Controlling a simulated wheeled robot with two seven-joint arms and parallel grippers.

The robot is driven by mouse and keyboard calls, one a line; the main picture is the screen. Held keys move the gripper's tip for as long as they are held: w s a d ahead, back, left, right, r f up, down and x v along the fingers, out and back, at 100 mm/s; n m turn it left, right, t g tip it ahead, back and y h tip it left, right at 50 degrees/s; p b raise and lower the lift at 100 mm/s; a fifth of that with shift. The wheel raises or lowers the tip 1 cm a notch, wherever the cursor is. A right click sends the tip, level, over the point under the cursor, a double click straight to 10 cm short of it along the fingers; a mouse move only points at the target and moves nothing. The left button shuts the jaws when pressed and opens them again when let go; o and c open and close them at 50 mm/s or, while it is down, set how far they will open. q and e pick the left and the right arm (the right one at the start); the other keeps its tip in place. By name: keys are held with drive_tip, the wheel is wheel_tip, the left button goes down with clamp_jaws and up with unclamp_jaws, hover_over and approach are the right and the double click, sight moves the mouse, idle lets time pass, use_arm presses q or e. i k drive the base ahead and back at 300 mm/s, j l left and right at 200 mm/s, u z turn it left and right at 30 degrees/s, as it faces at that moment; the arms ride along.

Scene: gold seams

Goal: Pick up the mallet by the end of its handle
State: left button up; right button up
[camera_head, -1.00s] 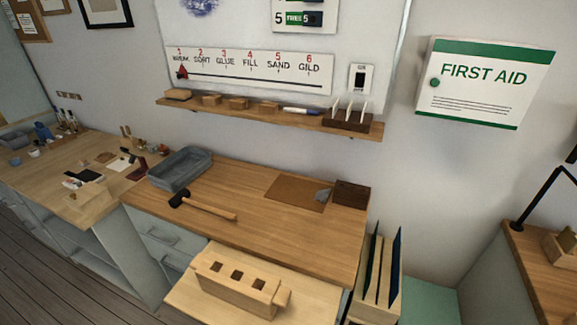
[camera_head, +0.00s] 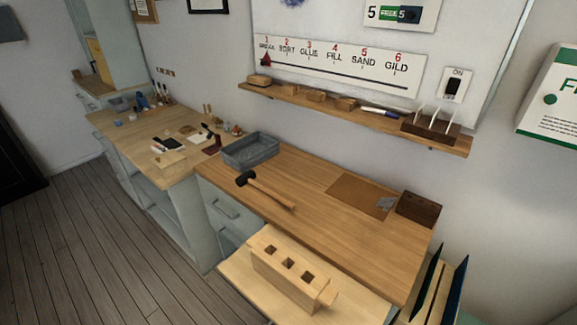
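A mallet with a black head (camera_head: 245,178) and a light wooden handle (camera_head: 272,195) lies on the wooden workbench (camera_head: 330,228). Its head is toward the left, near the grey tray. The end of its handle points to the lower right, toward the bench's front edge, and is uncovered. Neither of my grippers shows in the head view.
A grey tray (camera_head: 250,150) stands behind the mallet. A brown mat (camera_head: 357,195) and a dark wooden block (camera_head: 419,208) lie to the right. A wooden block with square holes (camera_head: 288,272) stands on a lower pale surface in front. Floor (camera_head: 90,240) is open at left.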

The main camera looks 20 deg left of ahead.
sight(248, 177)
drive_tip(key=i+j+z, duration=0.15)
drive_tip(key=j+z, duration=0.15)
drive_tip(key=j, duration=0.75)
drive_tip(key=j+z, duration=0.3)
drive_tip(key=j, duration=0.8)
